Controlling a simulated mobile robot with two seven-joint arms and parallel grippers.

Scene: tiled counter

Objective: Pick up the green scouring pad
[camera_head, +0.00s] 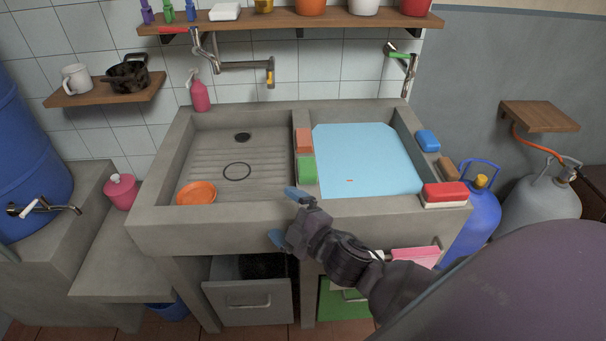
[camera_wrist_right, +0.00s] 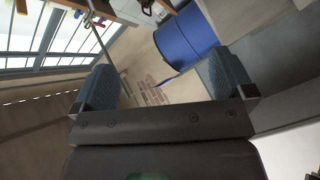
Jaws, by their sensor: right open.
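The green scouring pad (camera_head: 307,170) lies on the ledge between the two basins of the concrete sink (camera_head: 200,227), just in front of an orange block (camera_head: 303,140). My right gripper (camera_head: 284,216) is in front of the sink's front edge, nearer to me than the green pad and apart from it. Its two blue-padded fingers are spread with nothing between them. The right wrist view also shows the gripper (camera_wrist_right: 166,84) open and empty, with the pad out of sight there. My left gripper is not in view.
The right basin holds light blue water (camera_head: 365,160); the left has an orange dish (camera_head: 196,193). A red-and-white block (camera_head: 446,194), a blue sponge (camera_head: 428,141) and a brown one (camera_head: 447,168) lie along the right rim. A faucet (camera_head: 240,66) juts from the wall behind.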

